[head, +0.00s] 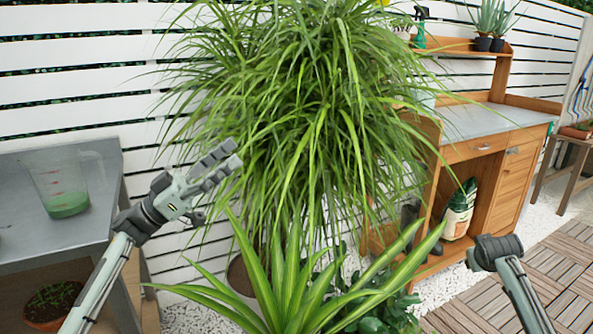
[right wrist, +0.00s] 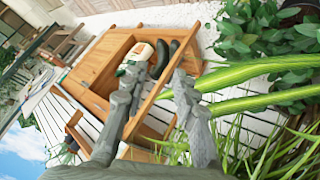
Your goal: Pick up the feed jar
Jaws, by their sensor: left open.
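A clear measuring jug (head: 62,180) with red marks and green contents at its bottom stands upright on the grey table at the left of the head view. It is the only thing in view that looks like the feed jar. My left gripper (head: 232,153) is open and empty, to the right of the jug and well apart from it, in front of the grassy plant. In the right wrist view, my right gripper (right wrist: 158,72) has its fingers spread with nothing between them. In the head view only the right wrist part shows at the right.
The grey table (head: 30,240) has a pot (head: 52,303) on its lower shelf. A large grassy plant (head: 300,110) and a striped-leaf plant (head: 285,290) fill the middle. A wooden potting bench (head: 510,170) holds a bag (head: 459,212) below. A white slatted fence (head: 80,60) runs behind.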

